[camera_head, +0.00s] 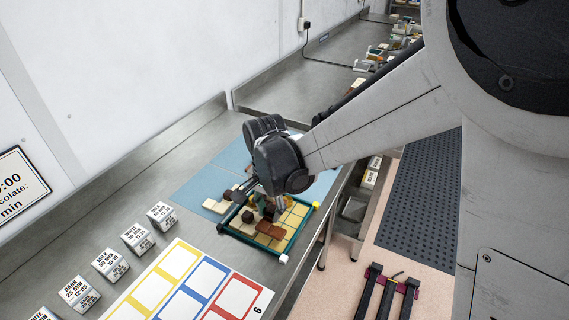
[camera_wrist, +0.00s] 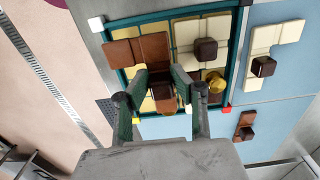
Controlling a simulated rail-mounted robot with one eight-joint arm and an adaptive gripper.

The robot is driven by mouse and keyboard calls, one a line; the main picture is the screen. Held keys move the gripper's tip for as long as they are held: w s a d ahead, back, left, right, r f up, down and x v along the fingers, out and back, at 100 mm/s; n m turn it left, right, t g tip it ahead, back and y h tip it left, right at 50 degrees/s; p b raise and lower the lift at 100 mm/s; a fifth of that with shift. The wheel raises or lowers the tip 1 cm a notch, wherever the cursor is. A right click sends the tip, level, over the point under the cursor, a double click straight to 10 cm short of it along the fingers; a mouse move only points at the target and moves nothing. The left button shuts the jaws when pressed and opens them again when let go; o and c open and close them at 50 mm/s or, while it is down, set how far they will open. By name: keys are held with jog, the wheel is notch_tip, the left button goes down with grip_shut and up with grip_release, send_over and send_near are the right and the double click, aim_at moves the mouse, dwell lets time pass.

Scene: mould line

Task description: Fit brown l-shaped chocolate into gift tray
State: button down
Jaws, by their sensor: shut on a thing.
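The gift tray (camera_head: 251,244) has a teal rim and lies on the steel bench. It also shows in the wrist view (camera_wrist: 240,55). My gripper (camera_wrist: 161,80) is over the tray, shut on a brown chocolate piece (camera_wrist: 163,92) between its fingertips. The fingers hide part of this piece, so I cannot tell its full shape or whether it touches the tray. In the head view my gripper (camera_head: 264,204) hides most of it. A brown piece (camera_wrist: 137,49) lies in the tray beside the fingers, among cream pieces (camera_wrist: 188,32) and dark knobs.
Blue mats (camera_wrist: 275,95) border the tray. On them lie a cream piece (camera_wrist: 259,42) and a brown piece (camera_wrist: 244,125), each with a dark knob. White label blocks (camera_head: 138,238) and a coloured card (camera_head: 175,283) occupy the bench nearer the camera.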

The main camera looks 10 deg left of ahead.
aim_at(270, 216)
jog(key=shift+f, duration=2)
jog(key=shift+f, duration=0.25)
jog(key=c, duration=1.5)
grip_release()
jog(key=shift+r, duration=0.1)
jog(key=shift+o, duration=0.2)
jog(key=shift+r, duration=0.15)
